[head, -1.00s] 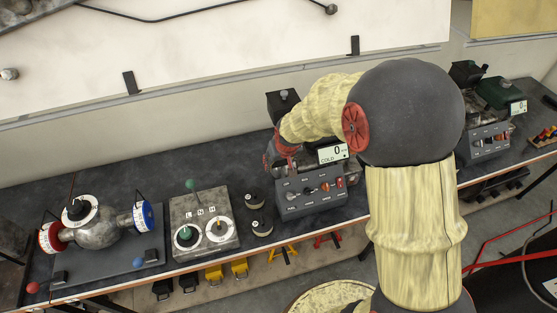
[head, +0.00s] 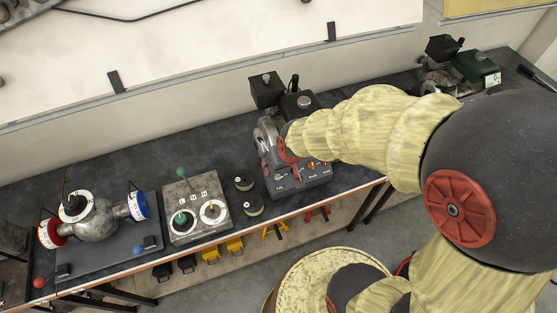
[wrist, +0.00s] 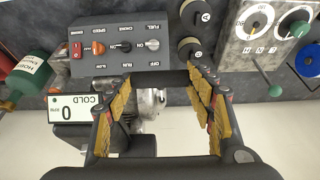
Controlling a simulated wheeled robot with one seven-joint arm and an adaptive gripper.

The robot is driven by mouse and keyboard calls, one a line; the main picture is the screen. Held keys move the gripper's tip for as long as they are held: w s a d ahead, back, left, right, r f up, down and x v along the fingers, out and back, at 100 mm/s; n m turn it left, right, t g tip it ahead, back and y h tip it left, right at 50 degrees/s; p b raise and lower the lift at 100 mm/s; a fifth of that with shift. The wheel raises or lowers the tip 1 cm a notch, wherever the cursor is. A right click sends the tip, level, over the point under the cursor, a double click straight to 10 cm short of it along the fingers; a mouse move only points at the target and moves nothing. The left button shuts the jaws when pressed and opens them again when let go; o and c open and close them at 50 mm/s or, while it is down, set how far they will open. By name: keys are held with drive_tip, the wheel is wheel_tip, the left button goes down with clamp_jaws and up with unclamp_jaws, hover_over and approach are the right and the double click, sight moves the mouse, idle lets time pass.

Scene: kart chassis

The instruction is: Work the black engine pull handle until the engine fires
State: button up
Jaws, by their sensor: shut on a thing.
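The engine unit stands on the dark bench in the head view, with its grey control panel (head: 298,180) at the front. My gripper (wrist: 158,84) spans the wrist view, its yellow-padded fingers on either side and well apart. A black bar, which looks like the pull handle (wrist: 176,78), lies between the fingers beside the panel edge. My gripper is shut on it, though the contact is partly hidden. The metal engine body (wrist: 150,103) shows behind. The readout (wrist: 75,109) shows 0 and "COLD". My arm covers part of the engine in the head view.
Two black knobs (head: 249,196) and a grey dial box (head: 196,211) stand left of the engine. A metal tank rig (head: 97,225) is at the far left. A second engine with a green tank (head: 477,66) stands at the right. A wall rises behind the bench.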

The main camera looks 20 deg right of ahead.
drive_tip(key=o, duration=1.7)
drive_tip(key=v, duration=1.2)
drive_tip(key=s+r+t+b, duration=0.1)
drive_tip(key=s+r+b, duration=0.2)
drive_tip(key=s+b, duration=0.4)
drive_tip(key=s, duration=0.3)
drive_tip(key=shift+r, duration=0.2)
